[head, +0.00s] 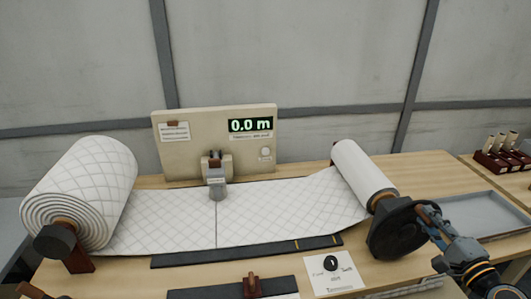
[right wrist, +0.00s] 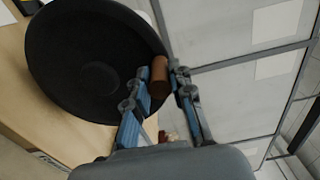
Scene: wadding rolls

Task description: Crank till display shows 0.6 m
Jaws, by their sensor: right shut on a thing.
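The display (head: 250,125) on the beige panel reads 0.0 m in green. The black crank wheel (head: 398,228) sits at the front end of the right-hand roll (head: 362,175). My right gripper (head: 428,218) is at the wheel's right edge. In the right wrist view, the brown crank handle (right wrist: 159,77) stands out from the black wheel (right wrist: 90,62), and my right gripper (right wrist: 158,88) is shut on it. My left gripper is not in view.
White quilted wadding (head: 250,210) runs from the large left roll (head: 78,190) across the table to the right-hand roll. A grey clamp-like part (head: 217,188) stands over it. A card (head: 334,274) lies in front. A grey tray (head: 480,212) is to the right, beyond the wheel.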

